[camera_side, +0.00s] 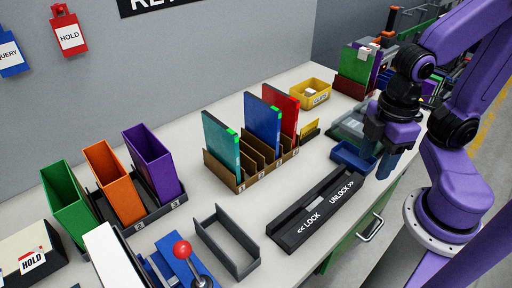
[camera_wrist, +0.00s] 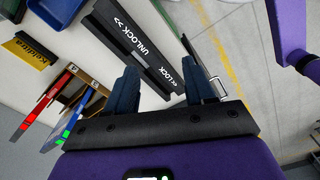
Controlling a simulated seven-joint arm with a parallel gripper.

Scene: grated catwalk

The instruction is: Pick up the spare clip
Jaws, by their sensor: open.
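A yellow bin (camera_side: 320,98) with a small, hard-to-read label stands at the back of the bench; a small pale piece (camera_side: 310,92) shows inside it. I cannot tell whether that piece is the spare clip, and no other clip is clearly seen. My gripper (camera_side: 384,164) points down at the right of the bench, just right of a small blue tray (camera_side: 350,162). In the wrist view, my gripper (camera_wrist: 160,88) has its two dark blue fingers apart with nothing held between them. The black lock/unlock rail (camera_wrist: 135,38) lies beyond the fingers.
The lock/unlock rail (camera_side: 325,212) lies along the front edge. A brown rack (camera_side: 223,174) holds upright teal, blue and red binders. A grey open tray (camera_side: 226,242) and a red-knobbed lever (camera_side: 182,250) are nearer the camera. A green drawer (camera_side: 345,240) with a handle is below the edge.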

